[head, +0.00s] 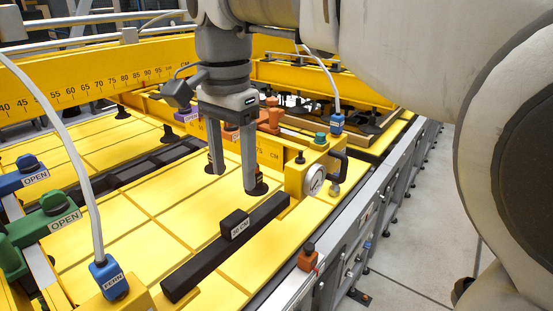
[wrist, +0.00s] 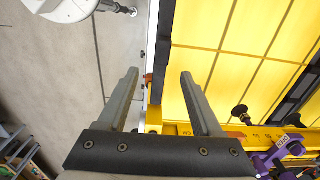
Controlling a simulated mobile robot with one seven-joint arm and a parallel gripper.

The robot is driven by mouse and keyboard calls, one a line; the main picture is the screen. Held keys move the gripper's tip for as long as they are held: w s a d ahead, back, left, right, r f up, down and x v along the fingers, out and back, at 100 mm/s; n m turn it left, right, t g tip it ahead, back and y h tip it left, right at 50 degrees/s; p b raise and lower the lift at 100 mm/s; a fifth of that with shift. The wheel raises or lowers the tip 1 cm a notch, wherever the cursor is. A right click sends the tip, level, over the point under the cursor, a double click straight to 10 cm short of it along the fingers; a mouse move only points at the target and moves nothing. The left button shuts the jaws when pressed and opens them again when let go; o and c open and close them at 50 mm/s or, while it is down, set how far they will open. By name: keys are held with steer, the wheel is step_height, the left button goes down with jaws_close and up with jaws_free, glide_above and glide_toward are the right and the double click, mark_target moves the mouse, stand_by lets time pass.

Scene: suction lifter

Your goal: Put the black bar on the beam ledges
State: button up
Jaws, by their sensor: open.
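The black bar (head: 205,262) lies lengthwise on the yellow panels in the head view, with a small raised block labelled in CM on top. My gripper (head: 232,181) is open and empty, pointing down above and behind the bar's far end, apart from it. Its two fingers also show in the wrist view (wrist: 158,78) with nothing between them. A yellow beam (head: 272,156) with a scale runs behind the gripper and ends at a block with a gauge. I cannot clearly make out the beam's ledges. A dark strip (wrist: 292,100) shows at the right of the wrist view; I cannot tell which bar it is.
A second dark strip (head: 150,164) lies farther left. A gauge (head: 314,180) and black handle (head: 340,165) stand right of the gripper. A purple clamp (wrist: 270,158) shows in the wrist view.

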steer(key=s+d+f+n+t, duration=0.2)
steer(key=s+d+f, duration=0.3)
steer(key=d, duration=0.5)
steer(key=s+d+f+n+t, duration=0.3)
steer(key=s+d+f+n, duration=0.2)
steer(key=d, duration=0.5)
steer(key=shift+s+f, duration=0.55)
steer(key=shift+s, duration=0.4)
steer(key=shift+f+b, duration=0.75)
